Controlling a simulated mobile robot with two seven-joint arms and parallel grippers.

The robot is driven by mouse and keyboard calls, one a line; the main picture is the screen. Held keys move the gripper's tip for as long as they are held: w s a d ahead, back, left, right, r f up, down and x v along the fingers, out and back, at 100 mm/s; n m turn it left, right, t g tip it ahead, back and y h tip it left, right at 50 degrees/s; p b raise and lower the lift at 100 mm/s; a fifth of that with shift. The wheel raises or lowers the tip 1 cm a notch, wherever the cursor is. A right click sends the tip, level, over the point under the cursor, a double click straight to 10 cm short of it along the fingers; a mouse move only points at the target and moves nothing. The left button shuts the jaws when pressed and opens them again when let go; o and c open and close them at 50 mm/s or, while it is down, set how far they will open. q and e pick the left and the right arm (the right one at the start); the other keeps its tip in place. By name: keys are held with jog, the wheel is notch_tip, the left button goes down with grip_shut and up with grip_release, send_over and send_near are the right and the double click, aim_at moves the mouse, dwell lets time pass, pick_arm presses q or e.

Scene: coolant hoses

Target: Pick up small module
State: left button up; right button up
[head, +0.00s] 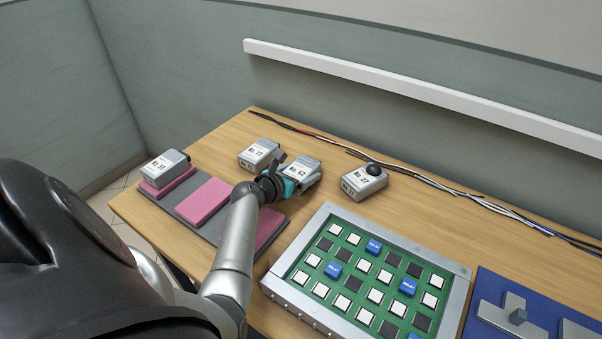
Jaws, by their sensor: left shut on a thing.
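In the head view several small grey modules with white number labels sit at the back left of the wooden table. My left gripper (290,181) is shut on the grey module labelled 62 (304,167); its teal fingertips cover part of the module's near side. I cannot tell whether this module is clear of the table. A similar module (260,152) stands just left of it. Another module with a black knob on top (364,182) stands to its right. A further module (165,164) rests on a pink pad at the far left. My right gripper is not in view.
A grey mat (181,208) with pink pads (205,201) lies under my left arm. A metal-framed green board (368,262) with white, black and blue squares is in front. A blue panel (490,283) is at right. Cables (447,188) run along the back edge.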

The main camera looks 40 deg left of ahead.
aim_at(301, 167)
pick_arm(q)
grip_shut()
jog(key=shift+r, duration=0.15)
jog(key=shift+r+p, duration=0.4)
jog(key=shift+r, duration=0.2)
notch_tip(301, 167, up, 19)
jog(key=p, duration=0.8)
jog(key=shift+f+p, duration=0.15)
jog(key=shift+p, duration=0.2)
